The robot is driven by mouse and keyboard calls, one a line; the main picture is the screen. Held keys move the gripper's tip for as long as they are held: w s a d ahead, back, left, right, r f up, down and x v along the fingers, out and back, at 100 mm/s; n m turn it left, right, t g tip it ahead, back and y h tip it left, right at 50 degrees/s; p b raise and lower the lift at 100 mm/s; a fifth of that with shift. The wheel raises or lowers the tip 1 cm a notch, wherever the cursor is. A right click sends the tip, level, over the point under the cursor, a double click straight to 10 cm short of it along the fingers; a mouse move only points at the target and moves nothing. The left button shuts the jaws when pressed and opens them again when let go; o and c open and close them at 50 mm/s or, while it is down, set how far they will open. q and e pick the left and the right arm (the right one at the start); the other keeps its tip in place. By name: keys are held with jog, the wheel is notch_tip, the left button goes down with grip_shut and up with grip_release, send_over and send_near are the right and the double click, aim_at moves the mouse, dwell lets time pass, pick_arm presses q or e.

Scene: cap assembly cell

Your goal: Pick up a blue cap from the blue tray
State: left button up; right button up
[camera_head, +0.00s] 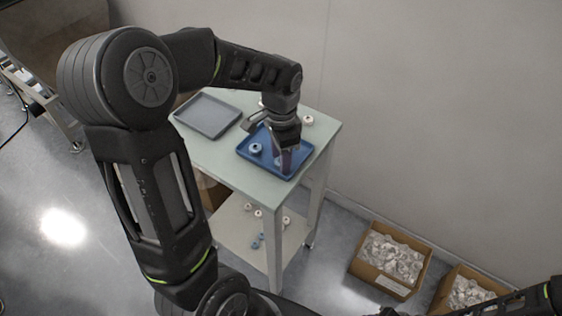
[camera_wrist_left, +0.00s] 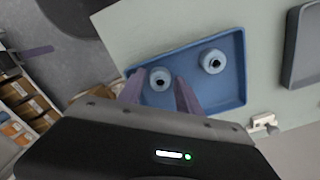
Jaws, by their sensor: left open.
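The blue tray (camera_head: 291,174) lies on the pale green table top, and its flat floor also shows in the wrist view (camera_wrist_left: 225,95). Two blue caps sit in it in the wrist view: one cap (camera_wrist_left: 160,78) appears between my fingers, the other cap (camera_wrist_left: 212,61) to their right. In the head view one cap (camera_head: 256,148) shows clear of my gripper; the other is largely hidden by it. My left gripper (camera_head: 285,162) points down over the tray. Its two purple fingers (camera_wrist_left: 159,92) are apart, and I see no grip on the cap. My right gripper is out of view.
An empty grey tray (camera_head: 208,115) lies left of the blue one. A small white part (camera_head: 307,120) is on the table behind it. The lower shelf (camera_head: 238,228) holds several caps. Cardboard boxes of bagged parts (camera_head: 390,257) stand on the floor at right, by the wall.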

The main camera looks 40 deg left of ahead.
pick_arm(q)
jog(key=shift+c, duration=0.3)
jog(key=c, duration=0.6)
notch_tip(320, 180, up, 10)
jog(key=shift+b, duration=0.3)
dwell(0.6)
